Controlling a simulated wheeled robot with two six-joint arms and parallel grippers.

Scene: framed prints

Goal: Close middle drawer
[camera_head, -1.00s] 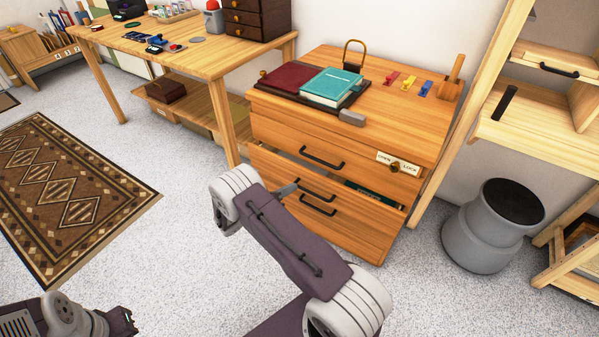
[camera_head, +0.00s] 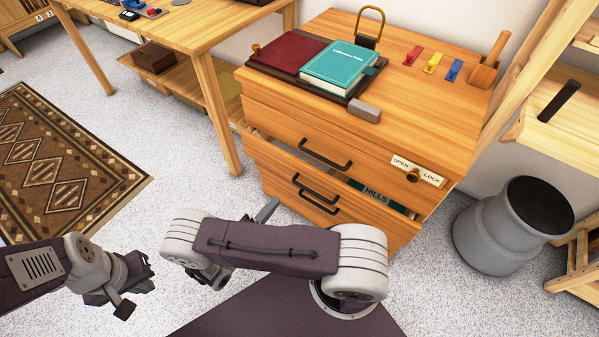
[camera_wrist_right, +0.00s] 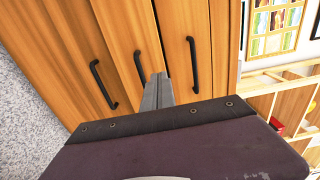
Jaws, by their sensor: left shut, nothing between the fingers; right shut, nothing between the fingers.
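The wooden cabinet (camera_head: 400,130) stands ahead of me. Its middle drawer (camera_head: 395,215) is pulled out, with a gap showing a dark green item marked HILLS (camera_head: 376,194) inside. The middle drawer's black handle (camera_head: 312,188) lies just above the bottom handle (camera_head: 317,203); the middle handle also shows in the right wrist view (camera_wrist_right: 139,68). My right gripper (camera_head: 268,208) is shut and empty, low and left of the handles. In the right wrist view its fingers (camera_wrist_right: 156,88) point at the drawer fronts beside the middle handle; contact cannot be told. My left gripper (camera_head: 138,280) is shut over the floor.
Floor in front is partly clear.

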